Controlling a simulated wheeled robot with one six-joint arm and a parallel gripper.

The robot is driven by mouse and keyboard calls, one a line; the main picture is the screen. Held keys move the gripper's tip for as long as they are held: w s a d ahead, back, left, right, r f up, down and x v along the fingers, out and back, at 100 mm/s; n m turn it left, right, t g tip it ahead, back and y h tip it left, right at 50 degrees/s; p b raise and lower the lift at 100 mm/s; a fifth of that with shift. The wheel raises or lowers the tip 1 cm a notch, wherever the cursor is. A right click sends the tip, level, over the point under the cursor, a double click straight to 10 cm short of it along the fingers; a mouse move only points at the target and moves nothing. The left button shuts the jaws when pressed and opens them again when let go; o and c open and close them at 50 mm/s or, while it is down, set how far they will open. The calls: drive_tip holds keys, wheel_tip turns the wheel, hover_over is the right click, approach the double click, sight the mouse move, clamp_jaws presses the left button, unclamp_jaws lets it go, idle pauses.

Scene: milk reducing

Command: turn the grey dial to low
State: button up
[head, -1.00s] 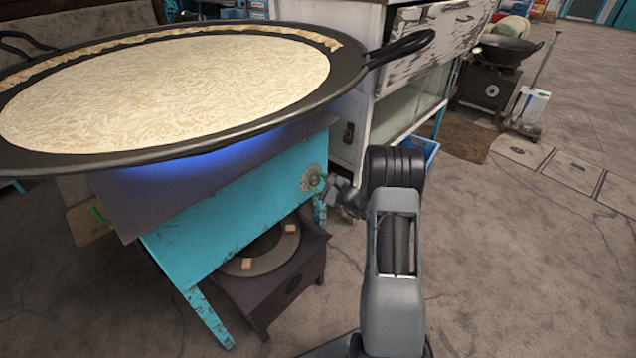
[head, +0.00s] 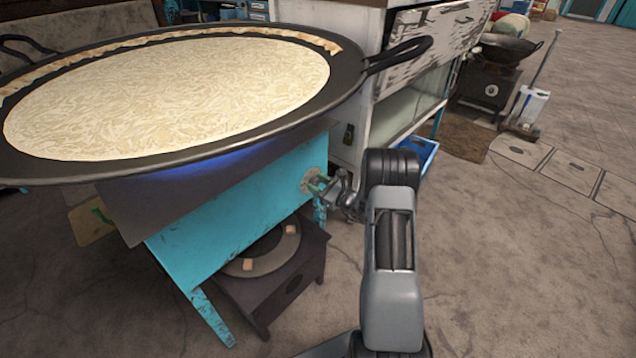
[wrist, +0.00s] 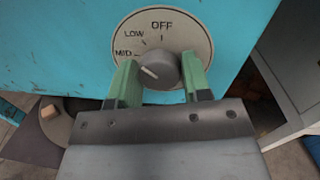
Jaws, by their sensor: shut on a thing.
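The grey dial (wrist: 160,70) sits on a round pale plate (wrist: 192,40) marked OFF, LOW and MID on the blue stove front. Its white line points left and slightly up, toward the side with LOW and MID; I cannot tell exactly which mark it meets. My gripper (wrist: 161,82) is shut on the dial, with one green fingertip on each side. In the head view my gripper (head: 325,187) is at the stove's right end, covering most of the dial.
A dark low burner stand (head: 300,270) is under the stove. A white cabinet (head: 345,135) stands behind. Floor at right is open.

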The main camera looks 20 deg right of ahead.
drive_tip(key=shift+m, duration=0.9)
drive_tip(key=o, duration=0.9)
drive_tip(key=shift+d+p, duration=0.1)
drive_tip(key=shift+p, duration=0.2)
drive_tip(key=p+v, duration=0.2)
drive_tip(key=v, duration=1.1)
drive_tip(key=shift+s+d+f, duration=0.15)
drive_tip(key=shift+s, duration=0.2)
